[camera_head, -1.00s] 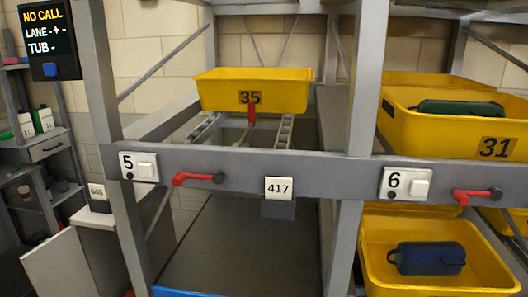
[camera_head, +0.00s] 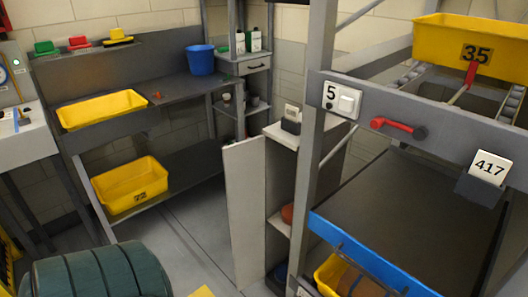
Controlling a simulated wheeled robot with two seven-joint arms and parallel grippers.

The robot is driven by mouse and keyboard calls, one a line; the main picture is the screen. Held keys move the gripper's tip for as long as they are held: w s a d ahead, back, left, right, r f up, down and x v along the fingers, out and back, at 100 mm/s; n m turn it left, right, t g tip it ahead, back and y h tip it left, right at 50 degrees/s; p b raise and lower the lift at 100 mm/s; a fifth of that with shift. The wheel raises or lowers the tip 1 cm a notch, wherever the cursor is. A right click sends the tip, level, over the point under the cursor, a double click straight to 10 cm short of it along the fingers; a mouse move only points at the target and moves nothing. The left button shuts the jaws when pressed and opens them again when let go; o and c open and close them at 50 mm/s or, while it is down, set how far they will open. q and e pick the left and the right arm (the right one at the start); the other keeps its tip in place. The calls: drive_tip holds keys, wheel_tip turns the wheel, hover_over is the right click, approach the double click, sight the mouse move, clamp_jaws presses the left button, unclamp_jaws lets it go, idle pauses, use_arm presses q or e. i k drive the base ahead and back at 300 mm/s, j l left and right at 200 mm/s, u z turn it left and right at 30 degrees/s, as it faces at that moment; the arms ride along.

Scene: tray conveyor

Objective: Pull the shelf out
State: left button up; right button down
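A flat dark grey shelf (camera_head: 400,205) with a blue front edge (camera_head: 365,258) sits low in the rack bay marked 5, at the right of the head view. A thin dark bar runs along the blue edge. The shelf's right end is cut off by the picture edge. I cannot tell how far out it stands. Neither of my grippers is in view.
Above the shelf are a red lever (camera_head: 395,127), a 417 tag (camera_head: 490,166) and yellow tub 35 (camera_head: 470,42). A white panel (camera_head: 243,210) stands left of the rack. A green ribbed object (camera_head: 95,272) is at lower left. Open floor (camera_head: 190,240) lies between.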

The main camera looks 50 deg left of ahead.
sight(402, 219)
drive_tip(key=j+z, duration=0.55)
drive_tip(key=j, duration=0.15)
drive_tip(key=j+z, duration=0.1)
drive_tip(key=j, duration=0.35)
drive_tip(key=k+j+z, duration=0.1)
drive_tip(key=j, duration=0.35)
drive_tip(key=k+j, duration=0.15)
drive_tip(key=j, duration=0.25)
drive_tip(key=j+z, duration=0.15)
drive_tip(key=j, duration=0.3)
drive_tip(key=k+j, duration=0.1)
drive_tip(key=j, duration=0.3)
drive_tip(key=k+j, duration=0.15)
drive_tip(key=j, duration=0.3)
drive_tip(key=k+j, duration=0.1)
drive_tip(key=j, duration=0.3)
drive_tip(key=k+j, duration=0.1)
drive_tip(key=j, duration=0.35)
drive_tip(key=k+j, duration=0.1)
drive_tip(key=j, duration=0.3)
drive_tip(key=i+l, duration=0.1)
drive_tip(key=l, duration=0.4)
drive_tip(key=l+z, duration=0.15)
drive_tip(key=l, duration=0.35)
drive_tip(key=i+l, duration=0.2)
drive_tip(key=l, duration=0.25)
drive_tip(key=i+l+z, duration=0.1)
drive_tip(key=i+l, duration=0.1)
drive_tip(key=i, duration=0.1)
